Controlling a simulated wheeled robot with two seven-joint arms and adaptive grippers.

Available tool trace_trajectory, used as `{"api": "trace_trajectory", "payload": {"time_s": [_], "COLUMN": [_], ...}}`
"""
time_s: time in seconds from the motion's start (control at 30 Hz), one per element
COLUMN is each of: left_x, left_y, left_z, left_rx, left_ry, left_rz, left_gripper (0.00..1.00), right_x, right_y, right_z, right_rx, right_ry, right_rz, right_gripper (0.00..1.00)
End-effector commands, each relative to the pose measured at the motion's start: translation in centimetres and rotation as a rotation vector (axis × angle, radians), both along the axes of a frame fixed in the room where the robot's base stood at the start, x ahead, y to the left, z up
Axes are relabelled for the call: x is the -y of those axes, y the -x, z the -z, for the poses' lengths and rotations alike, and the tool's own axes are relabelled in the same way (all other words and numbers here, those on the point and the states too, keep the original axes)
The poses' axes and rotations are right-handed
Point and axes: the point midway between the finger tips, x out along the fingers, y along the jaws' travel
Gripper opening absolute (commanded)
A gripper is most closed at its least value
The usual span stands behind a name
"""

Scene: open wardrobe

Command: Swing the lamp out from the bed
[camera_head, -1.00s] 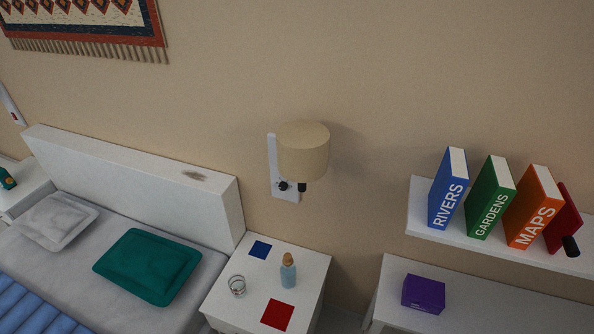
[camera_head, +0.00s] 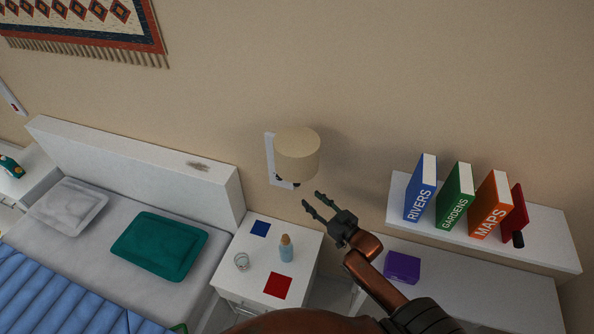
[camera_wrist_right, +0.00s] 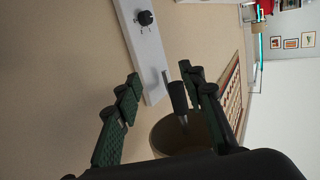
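The wall lamp has a beige drum shade (camera_head: 297,155) and a white wall plate (camera_head: 270,160), with a dark fitting partly hidden under the shade. My right gripper (camera_head: 312,204) is open and empty, just below and right of the shade, apart from it. In the right wrist view the open fingers (camera_wrist_right: 160,80) frame a dark grey rod (camera_wrist_right: 177,98) in front of the shade (camera_wrist_right: 165,134); I cannot tell whether they touch it. The wall plate with a black knob (camera_wrist_right: 145,18) shows beyond the fingertips. My left gripper is not in view.
The bed's headboard (camera_head: 130,165) is left of the lamp. A shelf (camera_head: 545,245) with several books is at right, above a white surface holding a purple box (camera_head: 402,267).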

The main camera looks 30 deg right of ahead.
Motion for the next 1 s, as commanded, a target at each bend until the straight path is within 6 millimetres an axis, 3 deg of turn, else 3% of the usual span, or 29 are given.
{"api": "trace_trajectory", "payload": {"time_s": [0.03, 0.1, 0.2, 0.53, 0.73, 1.0], "left_x": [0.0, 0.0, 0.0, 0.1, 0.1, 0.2], "left_y": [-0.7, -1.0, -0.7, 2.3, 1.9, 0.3], "left_z": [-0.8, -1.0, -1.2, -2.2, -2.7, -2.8], "left_rx": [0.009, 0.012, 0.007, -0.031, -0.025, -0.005], "left_ry": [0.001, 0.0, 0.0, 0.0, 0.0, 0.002], "left_rz": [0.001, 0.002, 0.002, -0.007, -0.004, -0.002], "left_gripper": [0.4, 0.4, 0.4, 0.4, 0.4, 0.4], "right_x": [-0.5, -0.9, -1.3, -2.2, -2.6, -2.6], "right_y": [-0.2, -0.4, -0.8, -5.5, -7.6, -8.2], "right_z": [-2.9, -5.1, -6.5, -6.9, -6.7, -6.5], "right_rx": [0.039, 0.078, 0.104, 0.11, 0.108, 0.106], "right_ry": [-0.006, -0.016, -0.021, -0.023, -0.021, -0.021], "right_rz": [-0.017, -0.033, -0.044, -0.045, -0.045, -0.045], "right_gripper": [0.37, 0.37, 0.37, 0.37, 0.37, 0.37]}}
